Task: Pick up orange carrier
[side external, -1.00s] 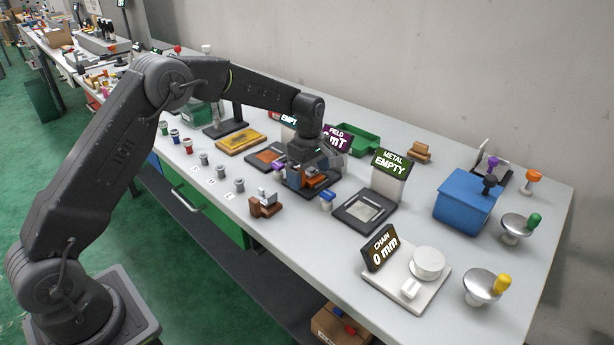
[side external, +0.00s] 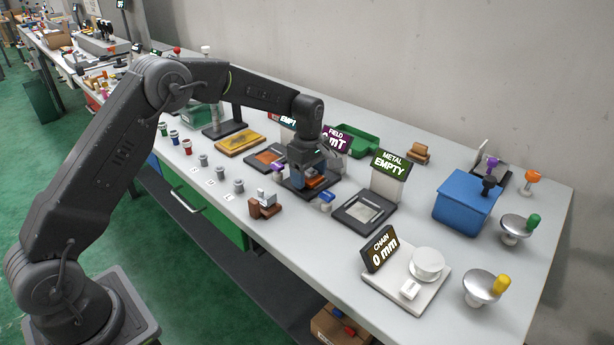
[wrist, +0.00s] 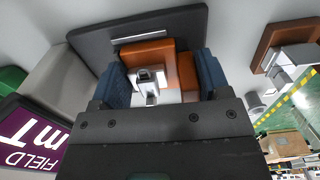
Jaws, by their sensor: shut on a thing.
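The orange carrier (wrist: 152,53) is a blocky orange piece with a small silver-grey part on it. It is between the two blue fingers of my gripper (wrist: 158,82) in the wrist view, and the gripper is shut on it. In the side view my gripper (side external: 308,174) points down over a dark plate (side external: 292,190) beside the purple FIELD sign, and the carrier (side external: 318,182) shows low between the fingers. The dark plate shows behind the carrier in the wrist view. I cannot tell whether the carrier touches it.
The FIELD sign (side external: 337,139) stands close behind my gripper. A small blue piece (side external: 327,197) and the METAL plate (side external: 364,212) are to the right. A brown block with a grey part (side external: 264,203) is in front. A pad with an orange top (side external: 268,157) is left.

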